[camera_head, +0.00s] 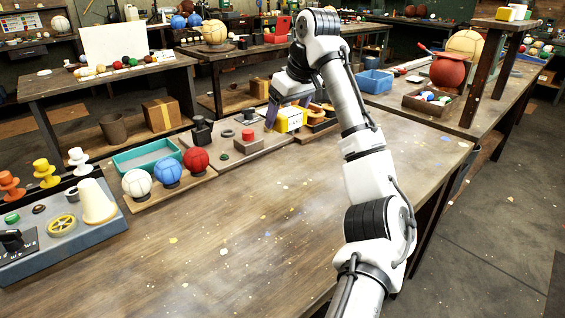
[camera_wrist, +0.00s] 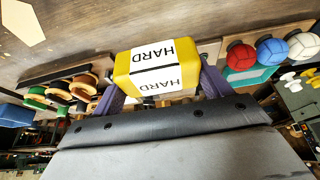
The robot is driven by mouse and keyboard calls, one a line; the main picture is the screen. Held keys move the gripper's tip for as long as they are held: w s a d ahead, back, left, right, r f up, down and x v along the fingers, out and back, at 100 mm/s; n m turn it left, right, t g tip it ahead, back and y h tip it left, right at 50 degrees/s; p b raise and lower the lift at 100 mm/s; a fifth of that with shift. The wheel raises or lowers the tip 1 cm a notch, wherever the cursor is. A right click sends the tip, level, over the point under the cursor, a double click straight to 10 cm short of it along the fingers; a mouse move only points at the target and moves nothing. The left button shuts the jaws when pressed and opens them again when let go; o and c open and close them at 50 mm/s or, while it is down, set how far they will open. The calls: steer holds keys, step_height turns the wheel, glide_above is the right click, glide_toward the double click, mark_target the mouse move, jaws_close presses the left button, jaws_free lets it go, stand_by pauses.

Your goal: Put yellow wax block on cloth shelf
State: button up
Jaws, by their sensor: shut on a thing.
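The yellow wax block (camera_head: 290,121) has a white band; in the wrist view it (camera_wrist: 120,72) reads "HARD" upside down. My gripper (camera_head: 287,113) is shut on it, with one purple finger on each side in the wrist view (camera_wrist: 160,85). The block is held over the far side of the near workbench, close to a board with dark rings. Whether it touches anything below cannot be told. A raised wooden shelf (camera_head: 506,25) at the upper right bears small yellow and white things; I cannot tell whether it is the cloth shelf.
White, blue and red balls (camera_head: 196,160) stand on a board, with a teal tray (camera_head: 146,157) behind. A grey tray of cones and spools (camera_head: 98,240) is at the left. A red-brown pot (camera_head: 448,72) and an open box (camera_head: 428,103) are at the right. The near bench middle is clear.

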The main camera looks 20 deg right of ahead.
mark_target(283, 169)
step_height(283, 169, down, 13)
steer(key=shift+r, duration=0.1)
stand_by(0.3)
steer(key=o, duration=1.1)
steer(key=shift+c, duration=0.2)
